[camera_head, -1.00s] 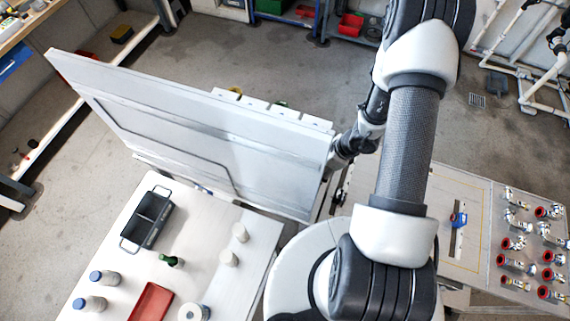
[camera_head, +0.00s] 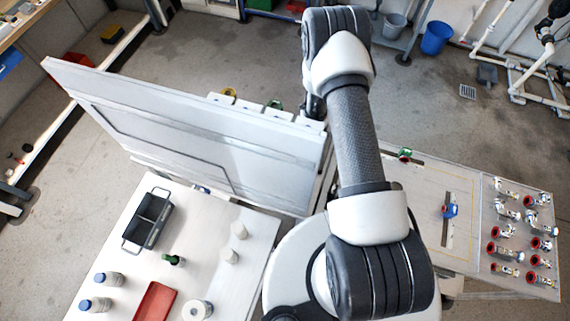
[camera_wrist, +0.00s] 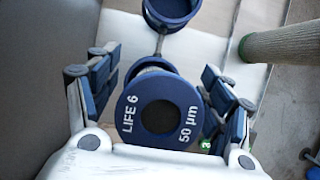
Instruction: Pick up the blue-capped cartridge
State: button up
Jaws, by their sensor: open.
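A blue-capped cartridge (camera_wrist: 160,115) shows end-on in the wrist view. Its round blue cap has a dark centre and white lettering, "LIFE 6" and "50 µm". My gripper (camera_wrist: 158,70) is open, with a dark blue-padded finger on each side of the cap. The cap lies between the fingers and close to the palm; contact cannot be told. The cartridge's body is hidden behind its cap. In the head view, my gripper is hidden behind my arm and the upright panel.
A large upright white panel (camera_head: 200,140) stands beside my arm. The white table (camera_head: 205,235) holds a dark tray (camera_head: 148,220), a red tray (camera_head: 155,302) and two blue-topped bottles (camera_head: 108,278). In the wrist view, a pale ribbed cylinder (camera_wrist: 285,45) is at upper right.

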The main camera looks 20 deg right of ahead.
jog(key=shift+c, duration=0.3)
jog(key=c, duration=1.2)
jog(key=shift+o, duration=0.2)
jog(key=shift+w+r, duration=0.1)
